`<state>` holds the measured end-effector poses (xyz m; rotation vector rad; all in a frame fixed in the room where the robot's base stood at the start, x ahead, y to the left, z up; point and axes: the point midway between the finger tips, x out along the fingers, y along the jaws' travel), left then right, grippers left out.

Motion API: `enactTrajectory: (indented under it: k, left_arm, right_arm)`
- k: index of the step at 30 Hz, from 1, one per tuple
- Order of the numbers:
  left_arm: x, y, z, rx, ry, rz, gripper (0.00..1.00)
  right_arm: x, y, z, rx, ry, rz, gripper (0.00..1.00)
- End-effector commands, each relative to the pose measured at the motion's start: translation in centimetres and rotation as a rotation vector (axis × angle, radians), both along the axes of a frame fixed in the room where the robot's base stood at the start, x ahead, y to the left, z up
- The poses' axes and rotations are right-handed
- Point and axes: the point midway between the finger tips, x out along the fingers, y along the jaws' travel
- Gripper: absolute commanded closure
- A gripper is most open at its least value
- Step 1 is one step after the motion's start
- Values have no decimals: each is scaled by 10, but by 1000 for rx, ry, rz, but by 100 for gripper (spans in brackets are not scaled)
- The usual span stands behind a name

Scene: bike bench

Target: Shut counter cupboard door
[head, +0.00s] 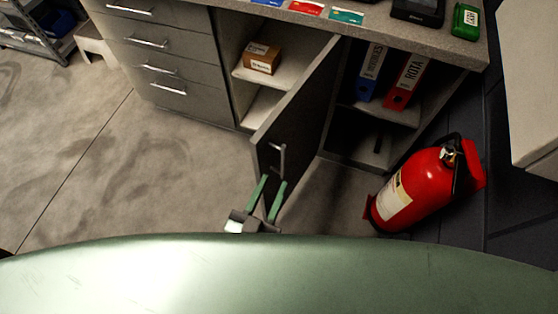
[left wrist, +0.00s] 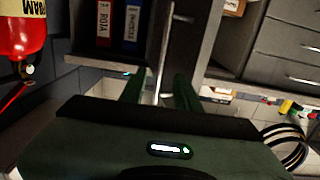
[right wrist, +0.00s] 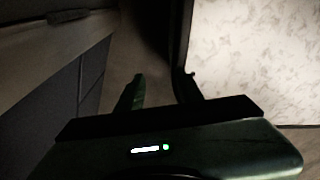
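The grey cupboard door (head: 297,105) stands wide open, its free edge swung out from the counter (head: 400,35).
Inside the cupboard are a cardboard box (head: 262,58), a blue binder (head: 371,70) and a red binder (head: 404,82). A red fire extinguisher (head: 410,188) stands on the floor right of the door. Drawers (head: 160,60) are at left.

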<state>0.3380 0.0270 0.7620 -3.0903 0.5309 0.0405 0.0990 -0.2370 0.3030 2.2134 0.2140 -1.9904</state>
Motion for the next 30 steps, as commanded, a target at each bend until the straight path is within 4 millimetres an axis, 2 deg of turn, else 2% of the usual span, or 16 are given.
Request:
enactTrajectory:
  k: [5,9,18,29,30]
  left_arm:
    - [11,-3,13,-12,-30,8,68]
    - [32,-10,13,-11,-30,8,68]
    - [70,-23,11,-10,-26,8,68]
    - [75,-25,10,-9,-23,7,68]
    - [75,-25,10,-9,-23,7,79]
  right_arm:
    - [-12,0,-2,0,14,1,64]
    - [-19,0,0,0,25,2,64]
    - [-15,1,2,0,20,4,64]
    - [-12,3,2,3,16,3,64]
    - [-12,3,2,4,15,3,64]
